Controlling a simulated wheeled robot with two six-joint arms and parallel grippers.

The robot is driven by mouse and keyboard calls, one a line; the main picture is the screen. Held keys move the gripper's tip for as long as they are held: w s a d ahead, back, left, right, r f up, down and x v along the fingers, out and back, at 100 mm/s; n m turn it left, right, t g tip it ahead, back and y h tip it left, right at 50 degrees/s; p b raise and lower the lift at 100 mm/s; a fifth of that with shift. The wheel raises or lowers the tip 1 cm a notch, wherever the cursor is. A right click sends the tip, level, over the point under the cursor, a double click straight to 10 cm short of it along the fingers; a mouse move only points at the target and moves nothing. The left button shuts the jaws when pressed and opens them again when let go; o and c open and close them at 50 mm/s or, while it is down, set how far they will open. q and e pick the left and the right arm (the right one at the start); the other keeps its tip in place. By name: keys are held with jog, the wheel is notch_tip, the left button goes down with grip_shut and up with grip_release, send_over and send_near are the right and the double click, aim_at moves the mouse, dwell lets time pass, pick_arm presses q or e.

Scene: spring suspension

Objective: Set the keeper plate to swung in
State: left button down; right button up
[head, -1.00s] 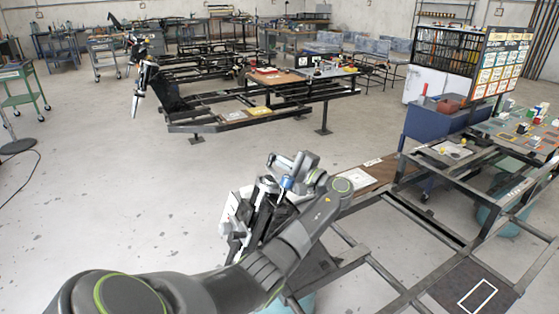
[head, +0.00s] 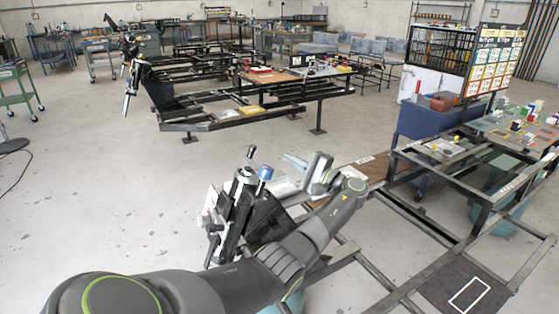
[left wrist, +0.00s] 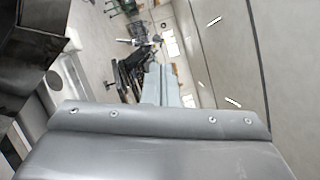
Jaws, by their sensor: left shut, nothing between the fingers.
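A black and white upright assembly with a blue-capped post (head: 265,172) stands at the lower middle of the head view. I cannot single out the keeper plate on it; that part is small and partly hidden behind my arm. My left gripper (head: 294,160) is just right of the blue cap, apart from it as far as I can tell. In the left wrist view its pale fingers (left wrist: 160,85) are together with nothing between them. Dark machinery (left wrist: 130,70) shows beyond the fingertips. My right gripper is not in view.
A dark steel frame (head: 385,275) runs along the lower right, close to my left arm. A blue cabinet (head: 420,125) and a bench with small parts (head: 515,130) stand at right. Open concrete floor (head: 90,200) lies to the left.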

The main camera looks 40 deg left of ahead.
pick_arm(q)
jog(key=w+d, duration=0.1)
jog(key=w+d+f, duration=0.1)
jog(key=d, duration=0.1)
jog(key=shift+b, duration=0.4)
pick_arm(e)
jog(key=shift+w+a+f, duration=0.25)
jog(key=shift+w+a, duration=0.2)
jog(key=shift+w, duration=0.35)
pick_arm(q)
jog(key=shift+s, duration=0.1)
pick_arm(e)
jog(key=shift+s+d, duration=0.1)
